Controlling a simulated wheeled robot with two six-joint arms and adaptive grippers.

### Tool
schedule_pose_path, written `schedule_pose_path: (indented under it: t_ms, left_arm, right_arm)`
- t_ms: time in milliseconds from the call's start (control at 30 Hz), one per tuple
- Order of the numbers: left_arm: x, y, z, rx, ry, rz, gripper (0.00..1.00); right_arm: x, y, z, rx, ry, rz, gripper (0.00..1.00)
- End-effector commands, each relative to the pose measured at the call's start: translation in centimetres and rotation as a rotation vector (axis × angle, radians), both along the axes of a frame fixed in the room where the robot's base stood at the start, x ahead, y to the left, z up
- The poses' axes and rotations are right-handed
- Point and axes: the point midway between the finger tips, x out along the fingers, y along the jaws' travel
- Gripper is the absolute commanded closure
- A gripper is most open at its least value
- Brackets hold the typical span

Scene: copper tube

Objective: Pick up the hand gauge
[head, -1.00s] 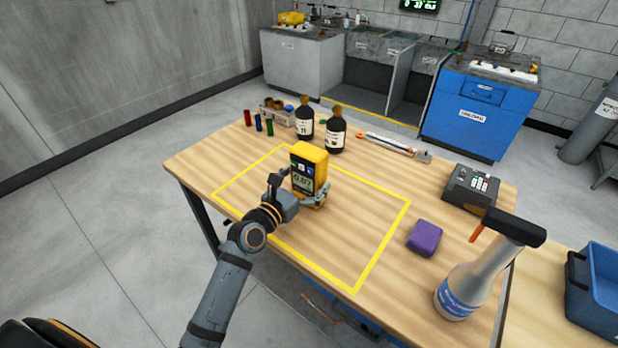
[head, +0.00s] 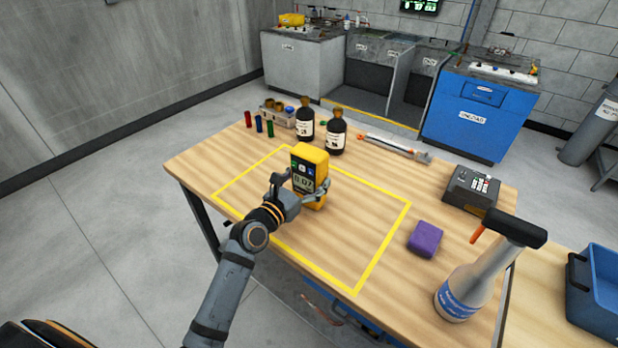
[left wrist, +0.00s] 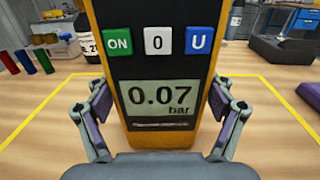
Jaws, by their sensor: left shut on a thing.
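The hand gauge (head: 310,176) is a yellow handheld device with a dark face, upright inside the yellow outlined area of the table (head: 350,235). In the left wrist view the gauge (left wrist: 157,100) shows ON, 0 and U buttons and a display reading 0.07 bar. My left gripper (head: 303,188) is shut on the gauge's lower part. In the left wrist view its fingers (left wrist: 160,112) lie along both sides of the gauge. I cannot tell whether the gauge's base touches the table. My right gripper is not in view.
Two dark bottles (head: 336,133) stand behind the gauge, with small coloured cylinders (head: 258,124) to their left. A purple block (head: 425,239), a spray bottle (head: 475,275) and a dark keypad device (head: 471,188) are at the right. The outlined area right of the gauge is clear.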

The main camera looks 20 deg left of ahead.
Motion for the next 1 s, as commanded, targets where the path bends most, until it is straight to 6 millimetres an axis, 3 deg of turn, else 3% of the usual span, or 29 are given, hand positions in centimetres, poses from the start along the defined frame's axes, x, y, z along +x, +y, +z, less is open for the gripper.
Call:
schedule_pose_path:
  t_ms: [167,300,467,533,633,800,1000]
  left_arm:
    - [0.0,0.0,1.4,-0.001,-0.005,0.0,0.76]
    - [0.0,0.0,3.9,0.001,-0.007,0.0,0.76]
    - [-3.1,1.1,7.9,0.01,-0.003,-0.002,0.76]
    - [-4.8,1.6,10.3,0.013,-0.003,-0.004,0.76]
    - [-7.6,2.6,11.7,0.012,0.006,-0.007,0.76]
    - [-10.0,3.5,12.8,0.003,0.004,-0.003,0.76]
    - [-12.2,4.3,13.2,0.003,0.001,-0.002,0.76]
  right_arm:
    - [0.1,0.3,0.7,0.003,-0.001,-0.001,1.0]
    - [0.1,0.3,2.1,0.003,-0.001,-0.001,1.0]
    - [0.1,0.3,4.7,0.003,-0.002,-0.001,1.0]
    - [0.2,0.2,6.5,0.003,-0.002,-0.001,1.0]
    - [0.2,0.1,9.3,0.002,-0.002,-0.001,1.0]
    - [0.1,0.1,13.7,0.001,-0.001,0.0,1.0]
    - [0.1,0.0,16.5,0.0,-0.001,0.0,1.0]
